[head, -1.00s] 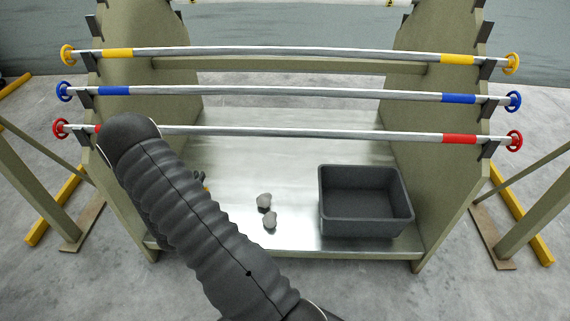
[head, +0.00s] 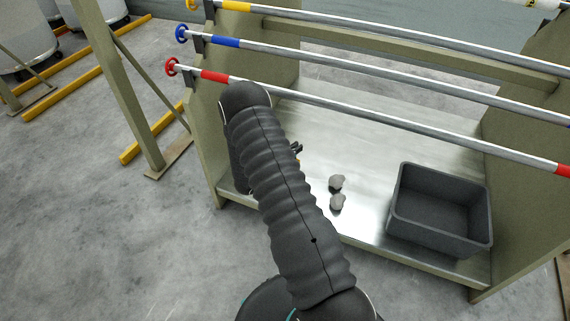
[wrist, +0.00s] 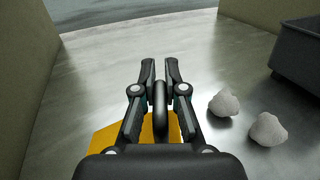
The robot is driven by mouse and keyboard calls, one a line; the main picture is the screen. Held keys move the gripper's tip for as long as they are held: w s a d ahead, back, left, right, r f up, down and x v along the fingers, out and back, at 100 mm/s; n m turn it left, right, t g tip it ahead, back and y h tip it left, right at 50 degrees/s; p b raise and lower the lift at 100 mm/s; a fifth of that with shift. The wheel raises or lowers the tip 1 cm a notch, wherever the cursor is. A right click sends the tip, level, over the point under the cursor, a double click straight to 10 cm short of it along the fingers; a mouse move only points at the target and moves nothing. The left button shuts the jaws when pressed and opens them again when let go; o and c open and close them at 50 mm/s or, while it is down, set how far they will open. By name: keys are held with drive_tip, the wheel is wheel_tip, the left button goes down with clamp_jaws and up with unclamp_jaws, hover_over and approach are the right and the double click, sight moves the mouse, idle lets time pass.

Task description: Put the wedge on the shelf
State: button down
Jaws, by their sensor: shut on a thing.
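My gripper (wrist: 160,72) is in the middle of the wrist view, its two fingers close together around a dark upright loop or handle. A yellow wedge (wrist: 105,138) shows below and behind the fingers, mostly hidden by my gripper. The loop appears to belong to it. The bare metal shelf (wrist: 100,85) spreads beneath and ahead of my gripper. In the head view the shelf (head: 375,125) lies low between the rack's side panels. I cannot tell whether the wedge touches the shelf.
Two grey lumps (head: 337,192) lie on the shelf, right of my gripper. A dark open bin (head: 395,212) stands further right. Three bars with red (head: 215,76), blue and yellow bands cross above the shelf. The left side panel (head: 210,135) stands close to my arm.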

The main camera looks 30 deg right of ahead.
drive_tip(key=a+f, duration=0.2)
drive_tip(key=a, duration=0.1)
drive_tip(key=w+a+f, duration=0.1)
drive_tip(key=shift+a, duration=0.25)
drive_tip(key=shift+f, duration=1.95)
drive_tip(key=c, duration=1.2)
unclamp_jaws()
